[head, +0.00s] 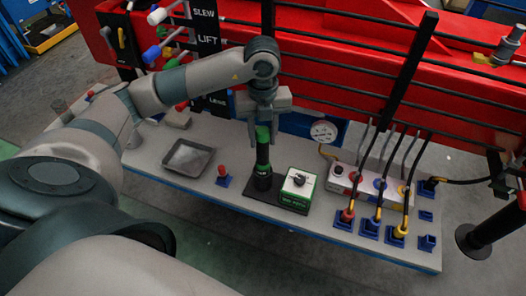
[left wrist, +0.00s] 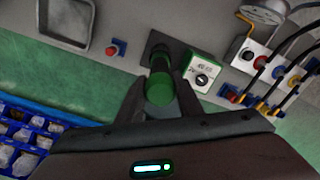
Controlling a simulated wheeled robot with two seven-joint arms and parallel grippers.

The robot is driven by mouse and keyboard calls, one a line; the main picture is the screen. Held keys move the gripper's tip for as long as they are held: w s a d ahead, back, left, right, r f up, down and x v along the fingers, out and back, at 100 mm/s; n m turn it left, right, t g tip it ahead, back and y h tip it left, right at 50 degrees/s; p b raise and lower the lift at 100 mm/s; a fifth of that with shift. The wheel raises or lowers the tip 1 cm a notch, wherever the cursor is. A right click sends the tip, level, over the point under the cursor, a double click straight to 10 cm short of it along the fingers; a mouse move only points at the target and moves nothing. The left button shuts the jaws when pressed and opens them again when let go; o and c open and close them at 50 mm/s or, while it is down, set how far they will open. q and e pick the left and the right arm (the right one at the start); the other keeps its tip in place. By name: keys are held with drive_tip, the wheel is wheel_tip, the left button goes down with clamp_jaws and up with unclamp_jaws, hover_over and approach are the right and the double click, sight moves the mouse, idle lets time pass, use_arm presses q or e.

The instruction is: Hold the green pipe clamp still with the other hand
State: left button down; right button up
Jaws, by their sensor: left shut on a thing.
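The green pipe clamp (head: 263,133) looks like a green-topped upright dark cylinder (head: 262,160) on a dark base plate on the grey bench. My left gripper (head: 262,117) reaches down over its top from above and is shut on it. In the left wrist view the green round top (left wrist: 160,91) lies between the two fingers. The fingers hide part of its sides. My right gripper is in neither view.
A white box with a black knob (head: 299,182) stands right beside the clamp. A red button (head: 223,173) and a grey tray (head: 187,158) are to its left. Hoses run to the coupling block (head: 370,185) at right. Red crane beams and black rails stand behind.

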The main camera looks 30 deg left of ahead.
use_arm(q)
drive_tip(key=shift+r, duration=0.3)
drive_tip(key=shift+r+p, duration=3.45)
drive_tip(key=shift+r, duration=2)
drive_tip(key=shift+f, duration=0.1)
